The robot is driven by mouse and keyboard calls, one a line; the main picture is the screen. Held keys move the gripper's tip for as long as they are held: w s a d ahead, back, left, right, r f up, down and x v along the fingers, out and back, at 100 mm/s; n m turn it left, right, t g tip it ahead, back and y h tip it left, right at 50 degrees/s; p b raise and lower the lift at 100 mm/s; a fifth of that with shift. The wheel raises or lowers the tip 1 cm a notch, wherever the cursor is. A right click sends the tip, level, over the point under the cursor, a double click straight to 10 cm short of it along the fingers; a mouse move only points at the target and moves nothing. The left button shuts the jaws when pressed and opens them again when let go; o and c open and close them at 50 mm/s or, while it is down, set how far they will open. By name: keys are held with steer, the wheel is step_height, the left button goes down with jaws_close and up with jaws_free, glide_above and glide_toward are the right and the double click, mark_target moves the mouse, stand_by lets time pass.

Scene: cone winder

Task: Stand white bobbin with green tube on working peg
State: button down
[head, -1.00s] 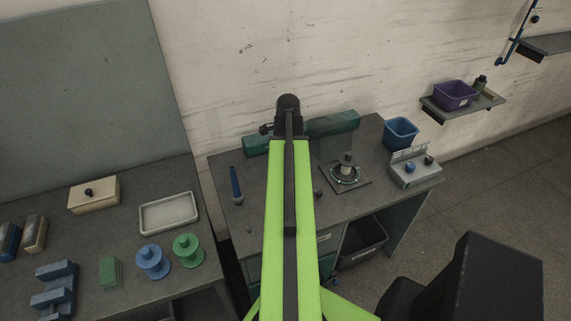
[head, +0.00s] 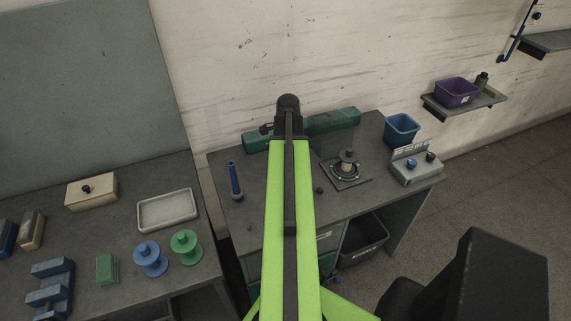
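I cannot make out a white bobbin with a green tube in the head view. A square dark plate on the right bench carries a round fixture with a pale ring and a short grey upright (head: 347,157), which may be the working peg. My green arm (head: 289,200) reaches forward over that bench, left of the fixture. Its black end joint is near the wall. My gripper does not show; it may be hidden beyond or under the arm. A blue bobbin (head: 150,259) and a green bobbin (head: 186,247) stand on the left bench.
The left bench also holds a pale tray (head: 168,210), a beige box (head: 91,191) and a green block (head: 107,268).

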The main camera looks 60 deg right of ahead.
stand_by(0.3)
steer(key=c, duration=1.2)
jaws_free()
step_height(320, 180, up, 17)
steer(key=p, duration=1.7)
steer(key=shift+r, duration=0.2)
